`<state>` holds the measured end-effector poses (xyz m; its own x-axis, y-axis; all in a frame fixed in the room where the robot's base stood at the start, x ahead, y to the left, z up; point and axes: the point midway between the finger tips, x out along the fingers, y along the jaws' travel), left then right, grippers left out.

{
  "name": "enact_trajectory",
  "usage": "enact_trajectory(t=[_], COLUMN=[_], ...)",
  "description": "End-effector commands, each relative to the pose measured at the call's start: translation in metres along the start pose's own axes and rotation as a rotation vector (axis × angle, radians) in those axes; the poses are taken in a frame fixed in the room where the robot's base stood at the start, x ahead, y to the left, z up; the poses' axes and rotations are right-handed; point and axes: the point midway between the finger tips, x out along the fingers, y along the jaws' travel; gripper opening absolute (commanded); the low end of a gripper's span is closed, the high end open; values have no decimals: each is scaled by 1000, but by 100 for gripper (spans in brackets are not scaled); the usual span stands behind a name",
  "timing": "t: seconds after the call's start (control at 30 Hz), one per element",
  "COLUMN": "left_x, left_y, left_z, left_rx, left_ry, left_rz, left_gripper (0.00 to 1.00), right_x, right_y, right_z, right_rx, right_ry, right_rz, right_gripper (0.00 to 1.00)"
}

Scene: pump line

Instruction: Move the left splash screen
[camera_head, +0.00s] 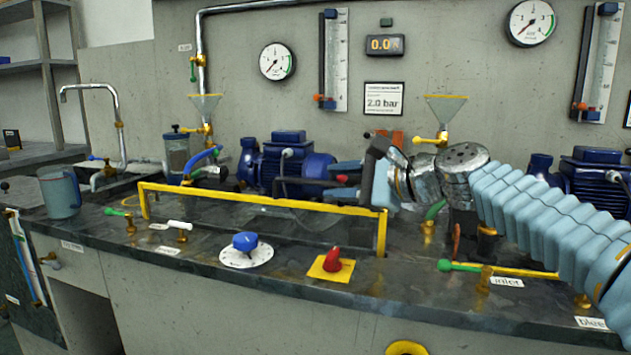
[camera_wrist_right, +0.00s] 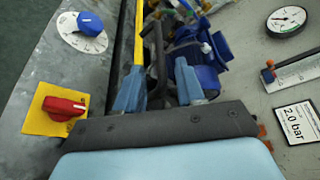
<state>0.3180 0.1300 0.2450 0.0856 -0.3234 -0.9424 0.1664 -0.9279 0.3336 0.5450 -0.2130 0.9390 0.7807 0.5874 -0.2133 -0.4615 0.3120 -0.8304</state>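The left splash screen (camera_head: 262,199) is a clear panel in a yellow frame, standing upright along the front of the bench. Its yellow top bar also shows in the right wrist view (camera_wrist_right: 138,35). My right gripper (camera_head: 340,181) is just behind and above the bar's right end in the head view. In the right wrist view its blue fingers (camera_wrist_right: 158,68) are apart. A dark curved handle (camera_wrist_right: 157,45) lies between them, and the yellow bar runs down to the left finger. I cannot tell whether either finger touches. My left gripper is not in view.
A blue knob (camera_head: 245,242) and a red knob (camera_head: 332,260) stand in front of the screen. A blue pump (camera_head: 290,160) sits behind it. A clear jug (camera_head: 60,192) stands at the left.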

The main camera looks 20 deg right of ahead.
Motion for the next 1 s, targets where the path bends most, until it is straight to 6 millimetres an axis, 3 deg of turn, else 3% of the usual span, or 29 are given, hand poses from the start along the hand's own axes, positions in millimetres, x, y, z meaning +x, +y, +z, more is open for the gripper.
enact_trajectory(t=[0.1,0.3,0.67,0.9,1.0], left_x=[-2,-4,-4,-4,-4], left_y=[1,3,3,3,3], left_z=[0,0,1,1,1], left_rx=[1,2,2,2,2], left_ry=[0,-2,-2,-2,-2], left_rz=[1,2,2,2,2], left_gripper=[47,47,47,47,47], right_x=[25,50,56,56,56], right_y=[0,-1,0,0,0], right_z=[0,1,0,0,0], right_rx=[-1,-1,-1,-2,-1], right_ry=[-1,-1,0,0,0], right_rz=[2,1,-1,0,0], right_gripper=[38,38,38,3,0])
